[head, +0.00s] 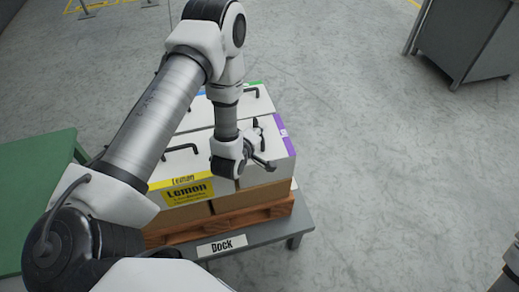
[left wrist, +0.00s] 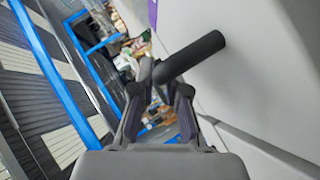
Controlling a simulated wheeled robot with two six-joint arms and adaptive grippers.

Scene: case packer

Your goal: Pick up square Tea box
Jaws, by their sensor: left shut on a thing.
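A white-topped box with a purple edge label (head: 284,137) sits at the right of a group of boxes on a pallet; I cannot read its name. My left gripper (head: 262,158) is over its top. In the left wrist view the gripper (left wrist: 161,85) is shut on the dark bar handle (left wrist: 198,55), beside the box's white face (left wrist: 265,75). A bit of purple shows at the top there. In the head view my arm and gripper hide part of the box top.
A box with a yellow Lemon label (head: 188,192) stands directly left of it, and a white box (head: 258,103) stands behind. The wooden pallet (head: 250,212) rests on a grey table marked Dock (head: 222,245). A green table (head: 35,170) is at left, a grey cabinet (head: 470,40) at top right. Right-hand floor is clear.

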